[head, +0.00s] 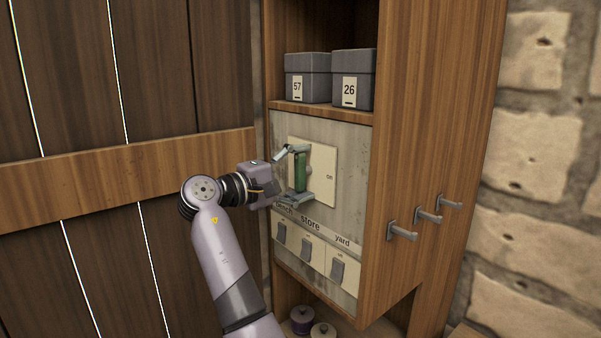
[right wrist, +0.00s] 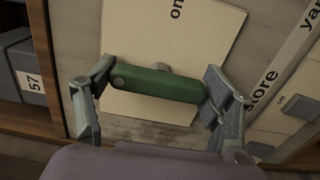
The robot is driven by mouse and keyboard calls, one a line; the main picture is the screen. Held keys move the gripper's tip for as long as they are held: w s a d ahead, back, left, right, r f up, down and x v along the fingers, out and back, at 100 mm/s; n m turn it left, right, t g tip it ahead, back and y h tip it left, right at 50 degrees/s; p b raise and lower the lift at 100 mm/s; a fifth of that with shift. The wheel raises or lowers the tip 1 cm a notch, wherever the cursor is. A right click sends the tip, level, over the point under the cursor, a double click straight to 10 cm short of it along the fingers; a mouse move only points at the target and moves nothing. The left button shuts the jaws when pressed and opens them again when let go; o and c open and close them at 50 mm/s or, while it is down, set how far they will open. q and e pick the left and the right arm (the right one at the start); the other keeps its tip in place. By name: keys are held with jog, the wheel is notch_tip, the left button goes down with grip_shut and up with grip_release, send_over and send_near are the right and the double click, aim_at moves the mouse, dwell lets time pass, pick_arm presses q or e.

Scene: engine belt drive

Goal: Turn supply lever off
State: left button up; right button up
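The green supply lever (head: 300,172) stands upright on a cream plate (head: 325,165) on the cabinet's grey panel, with the word "on" to its right. My right gripper (head: 304,175) reaches in from the left, one finger above the lever and one below it. In the right wrist view the lever (right wrist: 155,83) lies between the spread fingers of my right gripper (right wrist: 155,92), over a grey pivot. The fingers are close to its two ends; I cannot tell if they touch. My left gripper is not in view.
Below the plate are switches (head: 339,270), under labels including "store" and "yard". Grey boxes 57 (head: 307,78) and 26 (head: 352,80) sit on the shelf above. Hooks (head: 403,232) stick out of the cabinet's right side. A wooden door (head: 120,170) is at left.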

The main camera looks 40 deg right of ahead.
jog(key=o, duration=0.4)
jog(key=a, duration=1.2)
jog(key=shift+s, duration=0.45)
